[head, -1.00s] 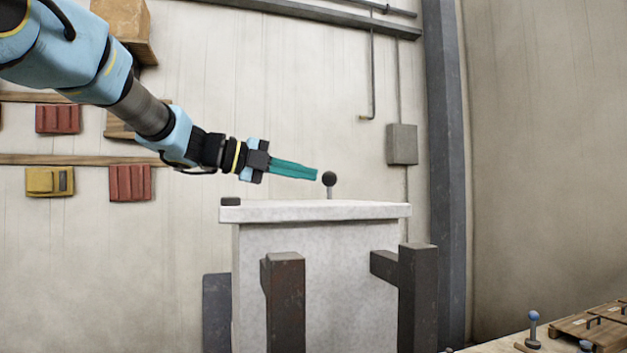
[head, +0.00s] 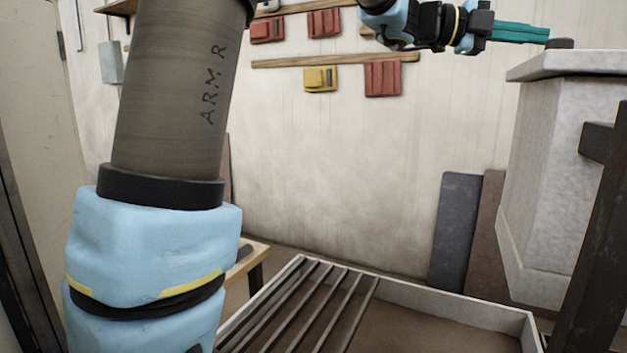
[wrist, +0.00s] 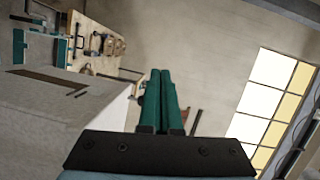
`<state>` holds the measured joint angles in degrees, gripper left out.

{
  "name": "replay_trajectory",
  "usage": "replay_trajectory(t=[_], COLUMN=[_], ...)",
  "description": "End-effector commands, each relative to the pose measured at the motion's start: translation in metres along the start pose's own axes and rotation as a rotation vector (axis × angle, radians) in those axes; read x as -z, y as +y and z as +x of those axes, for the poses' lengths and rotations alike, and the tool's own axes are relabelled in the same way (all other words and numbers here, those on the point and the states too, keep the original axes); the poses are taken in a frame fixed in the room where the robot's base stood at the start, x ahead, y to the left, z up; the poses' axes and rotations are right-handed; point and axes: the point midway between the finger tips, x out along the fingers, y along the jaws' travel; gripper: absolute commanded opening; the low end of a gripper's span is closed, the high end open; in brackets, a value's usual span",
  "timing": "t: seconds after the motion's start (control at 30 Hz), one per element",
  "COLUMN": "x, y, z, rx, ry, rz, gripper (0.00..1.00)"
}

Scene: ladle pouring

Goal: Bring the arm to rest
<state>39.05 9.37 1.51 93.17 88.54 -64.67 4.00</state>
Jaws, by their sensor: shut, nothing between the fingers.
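My gripper (head: 522,33) shows at the upper right of the head view, with long teal fingers. The fingers are shut and hold nothing. They point right, at about the height of the top of a pale stone block (head: 567,66), and their tips appear close to its left edge. In the wrist view my gripper (wrist: 161,80) also has its two teal fingers together, with nothing between them. My arm (head: 160,215) fills the left of the head view.
A shallow tray (head: 470,334) with slanting bars stands low in front. Dark posts (head: 600,235) stand before the block. Red and yellow bins (head: 320,79) hang on the wall. The wrist view shows a wooden bench (wrist: 88,48) with tools and a bright window (wrist: 272,95).

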Motion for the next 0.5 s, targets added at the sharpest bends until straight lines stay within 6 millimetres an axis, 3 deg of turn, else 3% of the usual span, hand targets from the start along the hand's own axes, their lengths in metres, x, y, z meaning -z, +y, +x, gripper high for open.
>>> replay_trajectory(t=[0.03, 0.1, 0.2, 0.33, 0.5], x=[-0.029, -0.067, -0.114, -0.158, -0.186], y=[0.006, 0.017, 0.040, 0.083, 0.156], z=[-0.016, -0.042, -0.084, -0.145, -0.229], rx=[0.045, 0.110, 0.185, 0.261, 0.334], ry=[-0.110, -0.266, -0.477, -0.730, -1.037], rz=[-0.077, -0.188, -0.344, -0.543, -0.805], gripper=[0.00, 0.00, 0.00, 0.00, 0.00])
